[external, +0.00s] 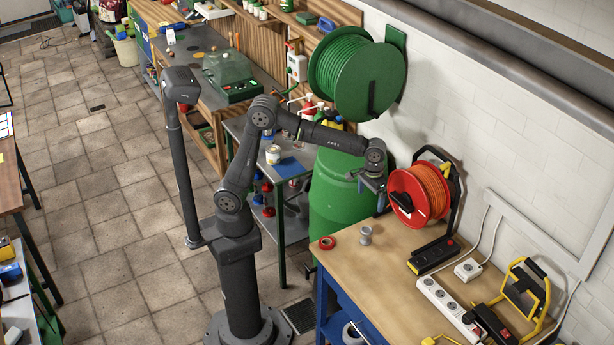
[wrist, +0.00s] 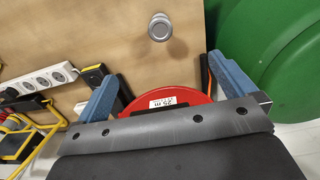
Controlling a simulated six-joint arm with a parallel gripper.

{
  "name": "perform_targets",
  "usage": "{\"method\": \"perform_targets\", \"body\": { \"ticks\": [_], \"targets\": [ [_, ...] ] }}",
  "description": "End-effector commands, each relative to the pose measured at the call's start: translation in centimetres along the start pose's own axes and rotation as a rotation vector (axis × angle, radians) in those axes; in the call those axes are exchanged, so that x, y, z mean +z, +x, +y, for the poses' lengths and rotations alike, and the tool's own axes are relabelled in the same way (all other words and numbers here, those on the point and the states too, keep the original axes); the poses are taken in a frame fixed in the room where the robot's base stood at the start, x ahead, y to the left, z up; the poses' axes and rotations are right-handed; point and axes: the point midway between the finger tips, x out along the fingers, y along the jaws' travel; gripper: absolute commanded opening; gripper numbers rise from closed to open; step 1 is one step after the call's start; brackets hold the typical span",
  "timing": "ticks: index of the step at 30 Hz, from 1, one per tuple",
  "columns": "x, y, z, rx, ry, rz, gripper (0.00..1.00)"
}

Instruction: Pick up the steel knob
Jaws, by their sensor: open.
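The steel knob (external: 366,235) is a small grey, waisted piece standing on the wooden workbench top near its back left edge. In the wrist view the knob (wrist: 160,26) shows from above as a round grey disc, on bare wood near the top edge. My gripper (external: 381,205) is above the bench, a little to the right of the knob and apart from it. In the wrist view my gripper (wrist: 164,68) has its two blue fingers spread wide, with nothing held between them. The knob lies beyond the fingertips.
A red reel with orange cable (external: 420,195) stands close to the right of my gripper. A white power strip (external: 445,300) and black chargers lie further right. A green barrel (external: 338,205) stands behind the bench.

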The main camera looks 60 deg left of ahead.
Motion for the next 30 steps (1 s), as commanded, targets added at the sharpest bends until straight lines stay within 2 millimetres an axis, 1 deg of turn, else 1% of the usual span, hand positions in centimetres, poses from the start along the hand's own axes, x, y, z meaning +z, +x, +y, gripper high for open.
{"method": "perform_targets", "body": {
  "ticks": [14,16,19,27,30],
  "targets": [
    [0.0,0.04,0.0,0.0,0.0,0.0,1.0],
    [0.01,0.04,0.0,0.0,0.0,0.0,0.9],
    [0.0,0.04,0.0,0.0,0.0,0.0,0.71],
    [0.01,0.04,-0.01,0.0,0.003,0.0,0.7],
    [0.13,0.07,-0.14,0.006,0.046,0.005,0.7]
  ]
}}
